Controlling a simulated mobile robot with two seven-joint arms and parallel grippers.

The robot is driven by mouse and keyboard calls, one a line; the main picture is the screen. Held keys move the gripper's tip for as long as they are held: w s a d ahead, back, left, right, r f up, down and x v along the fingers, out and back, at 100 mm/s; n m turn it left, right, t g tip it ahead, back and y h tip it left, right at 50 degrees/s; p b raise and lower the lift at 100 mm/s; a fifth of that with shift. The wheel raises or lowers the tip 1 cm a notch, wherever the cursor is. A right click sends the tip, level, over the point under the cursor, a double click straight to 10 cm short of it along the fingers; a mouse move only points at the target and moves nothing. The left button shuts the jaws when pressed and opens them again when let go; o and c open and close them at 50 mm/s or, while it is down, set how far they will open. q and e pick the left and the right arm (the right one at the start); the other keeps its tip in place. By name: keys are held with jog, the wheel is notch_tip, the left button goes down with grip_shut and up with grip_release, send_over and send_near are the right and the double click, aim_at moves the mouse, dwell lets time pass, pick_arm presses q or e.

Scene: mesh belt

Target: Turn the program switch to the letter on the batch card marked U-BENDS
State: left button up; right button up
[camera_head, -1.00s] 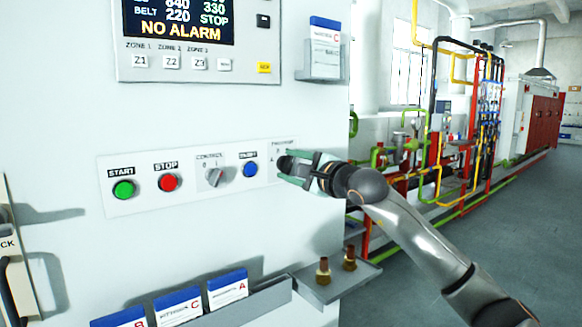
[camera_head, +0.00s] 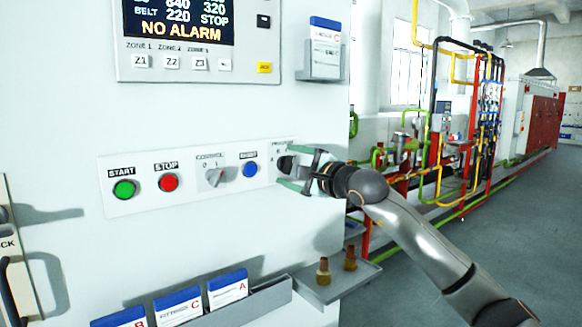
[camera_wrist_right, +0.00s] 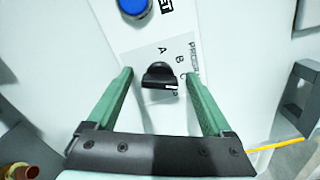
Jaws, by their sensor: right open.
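The program switch (camera_head: 285,163) is a black knob at the right end of the button strip, partly hidden by my right gripper (camera_head: 288,165). In the right wrist view the knob (camera_wrist_right: 160,76) sits between the two green fingers of my open right gripper (camera_wrist_right: 158,76), with a visible gap on both sides. Its white mark is at its lower right end. Letters A and B show beside it; the lettering further round is hard to read. Batch cards B (camera_head: 120,318), C (camera_head: 180,306) and A (camera_head: 228,288) stand in a rack; their titles are too small to read surely.
Another card marked C (camera_head: 325,50) stands in an upper wall holder. Start (camera_head: 124,189), stop (camera_head: 168,183), a control selector (camera_head: 215,177) and a blue button (camera_head: 250,169) are left of the gripper. A small shelf (camera_head: 335,285) with brass fittings juts out below.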

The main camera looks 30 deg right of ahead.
jog(key=shift+s+d+f, duration=0.1)
jog(key=shift+s, duration=0.4)
pick_arm(q)
jog(key=shift+w+d+f+b, duration=0.1)
jog(key=shift+d+f+b, duration=0.15)
jog(key=shift+f+b, duration=0.75)
jog(key=shift+d+f+b, duration=0.25)
jog(key=shift+f+b, duration=0.25)
jog(key=shift+b, duration=0.95)
pick_arm(e)
jog(key=s, duration=1.1)
jog(key=shift+s+d, duration=0.2)
jog(key=shift+d, duration=0.2)
pick_arm(q)
jog(key=shift+f, duration=0.1)
